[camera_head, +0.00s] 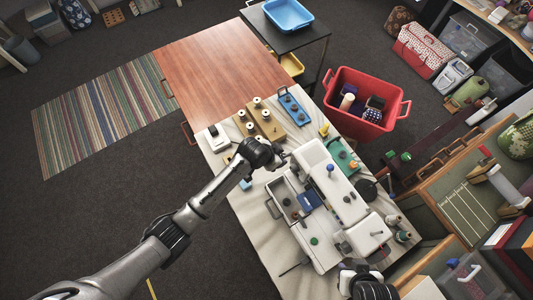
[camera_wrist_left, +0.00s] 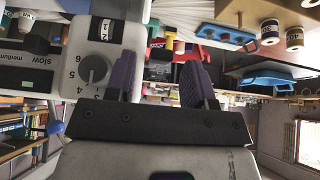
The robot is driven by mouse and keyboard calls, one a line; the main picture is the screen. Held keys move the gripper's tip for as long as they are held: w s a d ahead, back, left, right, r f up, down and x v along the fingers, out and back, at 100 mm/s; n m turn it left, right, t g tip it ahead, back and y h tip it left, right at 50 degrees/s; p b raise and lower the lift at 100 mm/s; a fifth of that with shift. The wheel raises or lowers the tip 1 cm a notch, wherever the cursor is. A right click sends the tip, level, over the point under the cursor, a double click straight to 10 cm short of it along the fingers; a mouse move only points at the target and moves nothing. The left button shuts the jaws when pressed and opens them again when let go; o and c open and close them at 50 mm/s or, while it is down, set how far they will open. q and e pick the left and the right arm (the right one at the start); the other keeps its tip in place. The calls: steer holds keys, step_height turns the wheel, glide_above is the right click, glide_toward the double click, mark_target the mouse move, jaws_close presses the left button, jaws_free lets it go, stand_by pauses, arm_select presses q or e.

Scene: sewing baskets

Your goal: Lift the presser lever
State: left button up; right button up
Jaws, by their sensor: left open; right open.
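The white sewing machine (camera_head: 318,165) stands on the cloth-covered table, with knobs on its top. I cannot make out the presser lever for sure in either view. My left gripper (camera_head: 284,158) is at the machine's far left end. In the left wrist view my left gripper (camera_wrist_left: 158,82) has its two purple-padded fingers apart, with nothing held between them. The machine's white panel with a grey numbered dial (camera_wrist_left: 93,69) is close beside the left finger in that view. My right gripper (camera_head: 366,283) is at the bottom of the head view, near the machine's near end; its fingertips are hard to see.
A wooden spool rack (camera_head: 262,122) and a blue tray with dark knobs (camera_head: 294,107) stand behind the machine. Thread spools (camera_head: 402,236) stand at its right. A red basket (camera_head: 344,118) is beyond the table. The brown tabletop (camera_head: 215,68) is clear.

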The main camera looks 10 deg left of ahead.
arm_select(q)
steer(key=b+v, duration=0.1)
steer(key=v, duration=1.1)
steer(key=shift+r+b, duration=0.15)
steer(key=shift+b, duration=0.2)
steer(key=shift+s+a, duration=0.1)
steer(key=shift+s, duration=0.05)
steer(key=shift+c, duration=0.4)
